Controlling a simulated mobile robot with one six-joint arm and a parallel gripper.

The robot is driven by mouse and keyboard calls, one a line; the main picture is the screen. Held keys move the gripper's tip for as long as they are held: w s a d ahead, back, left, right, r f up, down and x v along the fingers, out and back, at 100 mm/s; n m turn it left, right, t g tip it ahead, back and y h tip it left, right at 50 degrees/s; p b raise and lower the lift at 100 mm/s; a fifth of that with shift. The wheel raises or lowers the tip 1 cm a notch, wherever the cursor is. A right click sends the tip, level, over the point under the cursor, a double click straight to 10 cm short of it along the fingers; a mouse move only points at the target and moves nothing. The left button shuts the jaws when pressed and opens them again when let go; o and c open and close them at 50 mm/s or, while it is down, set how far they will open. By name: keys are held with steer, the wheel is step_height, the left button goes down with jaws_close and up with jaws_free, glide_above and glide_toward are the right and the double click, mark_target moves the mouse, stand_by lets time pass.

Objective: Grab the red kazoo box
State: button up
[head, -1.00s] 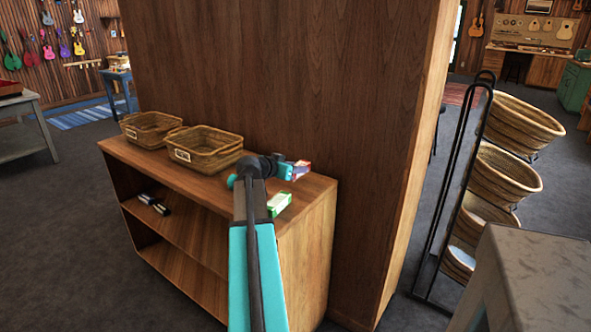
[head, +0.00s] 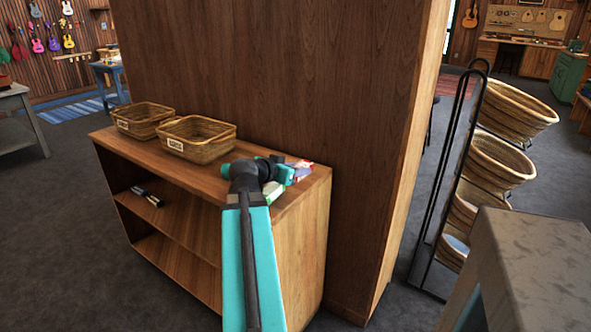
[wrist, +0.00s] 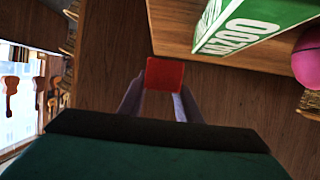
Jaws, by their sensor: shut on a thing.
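The red kazoo box (wrist: 165,74) sits between the fingertips of my gripper (wrist: 160,100) in the wrist view, and the gripper is shut on it. In the head view the red box (head: 304,168) shows beyond my gripper (head: 291,174), over the right end of the shelf top; whether it touches the surface I cannot tell. A green kazoo box (wrist: 252,22) with white lettering is close by at the upper right of the wrist view. In the head view my arm partly hides that green box (head: 274,192).
Two wicker baskets (head: 198,150) stand on the wooden shelf unit (head: 112,137). A tall wood panel (head: 270,70) rises right behind it. A rack of baskets (head: 495,160) and a grey table (head: 530,255) stand at right. Dark small items (head: 147,196) lie on the lower shelf.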

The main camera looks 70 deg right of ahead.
steer(key=shift+s+a+b, duration=0.5)
steer(key=shift+a+b, duration=0.3)
steer(key=shift+b, duration=0.1)
